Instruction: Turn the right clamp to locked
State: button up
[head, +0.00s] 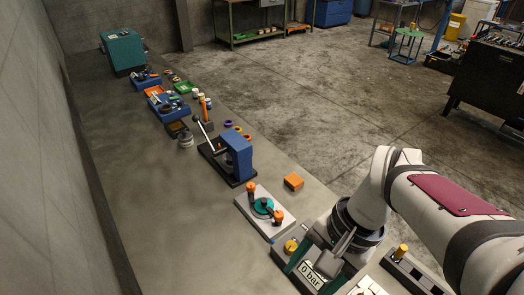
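A white plate (246,206) lies on the bench in the middle foreground, with a teal round part (263,206) on it. Two orange-topped clamps stand on the plate, one at its far left corner (251,188) and the right clamp (278,216) at its near right side. The lock position of either clamp is too small to tell. My gripper (322,250) is to the right of and nearer than the plate, apart from the right clamp, over a grey unit. Its fingertips are not clearly distinguishable, so its opening cannot be read.
A grey unit with a yellow knob (291,245) and a "0 bar" display (314,268) is beside my gripper. An orange block (293,181) lies right of the plate. A blue press (238,155) stands behind it. Bins and loose parts line the far bench. The bench's left side is clear.

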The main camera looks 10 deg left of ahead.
aim_at(248, 190)
jog(key=d+f+n+g+h, duration=0.1)
jog(key=d+f+n+h, duration=0.2)
jog(key=d+n+h, duration=0.55)
jog(key=w+a+f+n+t+h, duration=0.2)
jog(key=w+a+n+t+h, duration=0.15)
jog(key=w+n, duration=0.4)
jog(key=w+a+f+n+t+h, duration=0.2)
jog(key=w+a+n+h, duration=0.15)
jog(key=w+n, duration=0.35)
jog(key=w+a+f+n+t+y, duration=0.1)
jog(key=w+a+f+n+t, duration=0.1)
jog(key=a+f+n+t, duration=0.2)
jog(key=w+a+f+n+t+y, duration=0.2)
jog(key=a+f+n+t, duration=0.3)
jog(key=a, duration=0.6)
jog(key=w+a+f+n+t+y, duration=0.1)
jog(key=w+a+f+n+t, duration=0.1)
jog(key=a+f+n+t, duration=0.2)
jog(key=shift+w+a+f+n+y, duration=0.15)
jog(key=shift+a+n, duration=0.55)
jog(key=shift+a, duration=0.35)
jog(key=shift+w+a+f+n+y, duration=0.15)
jog(key=shift+a+n, duration=0.55)
jog(key=shift+a, duration=0.35)
jog(key=shift+t, duration=0.25)
jog(key=x, duration=1.4)
jog(key=shift+w, duration=0.3)
jog(key=shift+w+d, duration=0.2)
jog(key=shift+w, duration=0.3)
